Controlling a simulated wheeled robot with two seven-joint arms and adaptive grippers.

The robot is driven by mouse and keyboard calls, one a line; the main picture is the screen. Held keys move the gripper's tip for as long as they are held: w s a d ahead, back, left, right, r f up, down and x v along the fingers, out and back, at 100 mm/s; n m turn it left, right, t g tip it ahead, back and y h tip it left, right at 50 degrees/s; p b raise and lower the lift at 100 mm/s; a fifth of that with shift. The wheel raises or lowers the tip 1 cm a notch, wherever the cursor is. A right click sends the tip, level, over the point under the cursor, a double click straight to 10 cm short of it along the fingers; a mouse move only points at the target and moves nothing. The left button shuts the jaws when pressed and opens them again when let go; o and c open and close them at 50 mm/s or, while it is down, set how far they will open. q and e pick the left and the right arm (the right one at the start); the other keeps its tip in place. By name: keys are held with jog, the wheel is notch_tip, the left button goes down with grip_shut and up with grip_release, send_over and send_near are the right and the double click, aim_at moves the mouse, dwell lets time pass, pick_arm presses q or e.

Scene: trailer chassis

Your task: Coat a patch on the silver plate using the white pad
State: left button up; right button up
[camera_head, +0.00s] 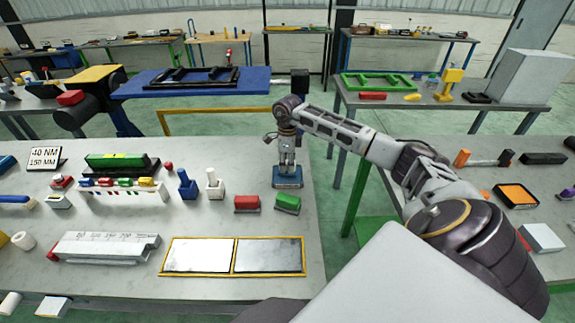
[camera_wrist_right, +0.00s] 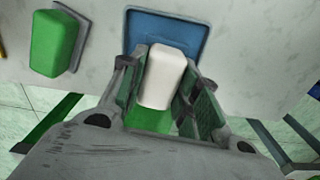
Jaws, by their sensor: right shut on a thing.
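My right gripper (camera_head: 287,166) points down over a small blue tray (camera_head: 288,183) near the right edge of the table. In the right wrist view its fingers are shut on the white pad (camera_wrist_right: 166,75), with the blue tray (camera_wrist_right: 178,22) beneath. I cannot tell whether the pad touches the tray. The silver plate (camera_head: 268,257) lies in a yellow frame at the front of the table, beside a paler panel (camera_head: 200,256). The gripper is behind the plate and to its right. My left gripper is not in view.
A red block (camera_head: 247,203) and a green block (camera_head: 287,203) stand between the tray and the plate. A grey stepped block (camera_head: 103,247) lies left of the frame. A blue-handled tool (camera_head: 187,186) and a white-handled tool (camera_head: 214,186) stand behind. A gap separates the right-hand table.

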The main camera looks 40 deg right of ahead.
aim_at(287, 162)
jog(key=shift+r+p, duration=1.05)
jog(key=shift+r, duration=0.9)
jog(key=shift+r+p, duration=0.3)
jog(key=shift+r, duration=0.25)
